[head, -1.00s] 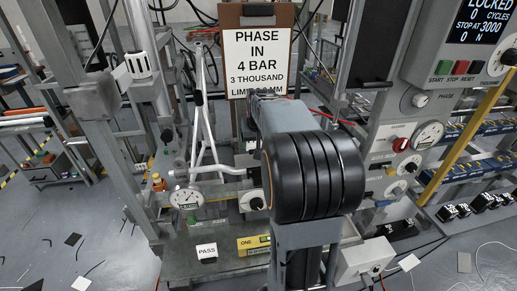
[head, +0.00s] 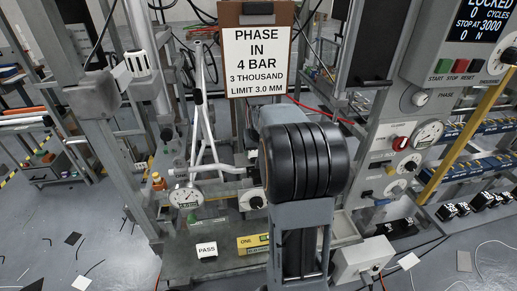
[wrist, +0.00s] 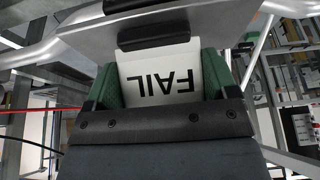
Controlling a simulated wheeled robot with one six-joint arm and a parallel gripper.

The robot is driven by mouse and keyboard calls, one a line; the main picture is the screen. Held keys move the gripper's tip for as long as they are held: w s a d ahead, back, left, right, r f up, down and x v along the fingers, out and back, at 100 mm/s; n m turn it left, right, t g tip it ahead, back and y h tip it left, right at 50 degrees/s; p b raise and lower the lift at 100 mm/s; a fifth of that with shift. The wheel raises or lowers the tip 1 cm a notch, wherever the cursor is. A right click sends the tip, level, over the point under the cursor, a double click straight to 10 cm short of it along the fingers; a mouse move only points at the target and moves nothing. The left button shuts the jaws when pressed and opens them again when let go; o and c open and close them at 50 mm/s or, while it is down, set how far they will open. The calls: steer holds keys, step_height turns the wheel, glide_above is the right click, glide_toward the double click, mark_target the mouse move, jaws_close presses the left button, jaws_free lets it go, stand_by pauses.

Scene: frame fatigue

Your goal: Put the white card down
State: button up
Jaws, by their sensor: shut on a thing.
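My gripper (wrist: 160,80) shows in the wrist view, its green-padded jaws shut on a white card (wrist: 185,62). The card carries the black word FAIL, upside down in this view. A dark bar and a grey plate lie across the top of the picture, just beyond the card; I cannot tell whether they touch it. In the head view my arm hides the gripper and the held card. Another white card, marked PASS (head: 207,250), stands on the bench at the lower left.
A dial gauge (head: 187,196) and a white bicycle frame (head: 205,150) stand behind. A clipboard sign (head: 257,62) hangs at the back. A control panel (head: 425,110) is on the right.

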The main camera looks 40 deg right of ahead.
steer(key=o, duration=0.9)
steer(key=shift+f, duration=0.1)
steer(key=shift+o, duration=0.2)
steer(key=shift+s+r, duration=0.1)
steer(key=shift+r, duration=0.45)
steer(key=v, duration=1.1)
steer(key=s+a+f+n, duration=0.1)
steer(key=s+a+f, duration=0.2)
steer(key=a, duration=0.4)
steer(key=s+a+f+n+y, duration=0.1)
steer(key=s+a+f+n, duration=0.1)
steer(key=s+a+f, duration=0.2)
steer(key=s+a+f+n+y, duration=0.1)
steer(key=s+a+f+n, duration=0.1)
steer(key=s+a, duration=0.5)
steer(key=a+f, duration=0.1)
steer(key=a, duration=0.2)
steer(key=shift+a+f+g, duration=0.2)
steer(key=shift+f+g, duration=0.1)
steer(key=shift+r+p, duration=0.15)
steer(key=shift+p, duration=0.15)
